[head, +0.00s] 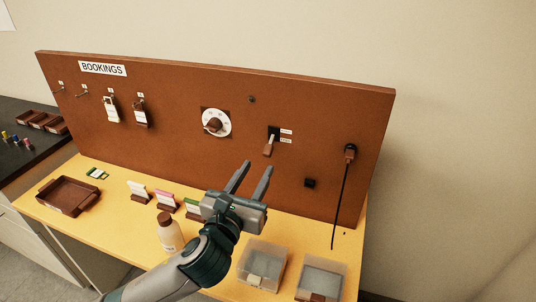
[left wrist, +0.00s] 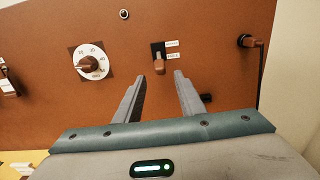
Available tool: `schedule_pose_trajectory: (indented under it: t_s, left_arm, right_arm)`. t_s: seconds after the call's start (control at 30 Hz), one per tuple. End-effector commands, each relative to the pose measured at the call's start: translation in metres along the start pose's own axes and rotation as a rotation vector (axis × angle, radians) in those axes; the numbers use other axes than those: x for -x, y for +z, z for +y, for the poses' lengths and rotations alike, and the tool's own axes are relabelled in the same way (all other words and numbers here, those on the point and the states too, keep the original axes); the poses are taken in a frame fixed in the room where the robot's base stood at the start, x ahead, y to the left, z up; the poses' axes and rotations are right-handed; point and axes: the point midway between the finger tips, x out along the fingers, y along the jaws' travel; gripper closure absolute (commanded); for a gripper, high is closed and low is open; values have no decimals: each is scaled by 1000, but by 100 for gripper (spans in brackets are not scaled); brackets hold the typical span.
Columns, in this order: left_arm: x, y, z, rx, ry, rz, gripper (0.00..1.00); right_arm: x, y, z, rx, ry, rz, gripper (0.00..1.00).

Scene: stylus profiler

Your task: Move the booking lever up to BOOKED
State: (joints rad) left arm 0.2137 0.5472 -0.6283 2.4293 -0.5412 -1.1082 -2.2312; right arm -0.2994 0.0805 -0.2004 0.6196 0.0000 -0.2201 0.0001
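The booking lever (head: 269,146) is a small brown handle on a metal stem in a black slot, on the brown BOOKINGS board (head: 340,107). Its handle hangs down, tilted toward the lower of two small white labels. In the left wrist view the lever (left wrist: 159,65) is ahead of my fingertips, between them and slightly left of centre. My left gripper (head: 257,168) is open and empty, its fingers pointing at the board just below the lever. It also shows in the left wrist view (left wrist: 162,78). My right gripper is not seen.
A round dial (head: 216,123) is left of the lever. A black cord (head: 341,195) hangs from a plug (head: 350,152) on the right. A bottle (head: 170,233), card stands, two clear boxes (head: 321,277) and a brown tray (head: 68,197) are on the yellow table (head: 110,228).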

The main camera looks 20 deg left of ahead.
Motion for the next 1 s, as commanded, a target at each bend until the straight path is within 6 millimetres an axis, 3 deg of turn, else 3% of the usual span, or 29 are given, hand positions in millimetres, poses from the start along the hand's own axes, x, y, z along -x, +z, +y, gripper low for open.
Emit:
schedule_pose_trajectory:
  t_s: [0.3, 0.5, 1.0]
  left_arm:
    - [-58, 3, 0, 0, 2, -1, 64]
    - [-82, 2, 0, 1, 1, 0, 64]
    - [-92, 1, 0, 1, 0, 0, 66]
  right_arm:
    - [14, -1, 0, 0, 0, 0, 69]
    - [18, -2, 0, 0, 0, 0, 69]
    - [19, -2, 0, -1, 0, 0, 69]
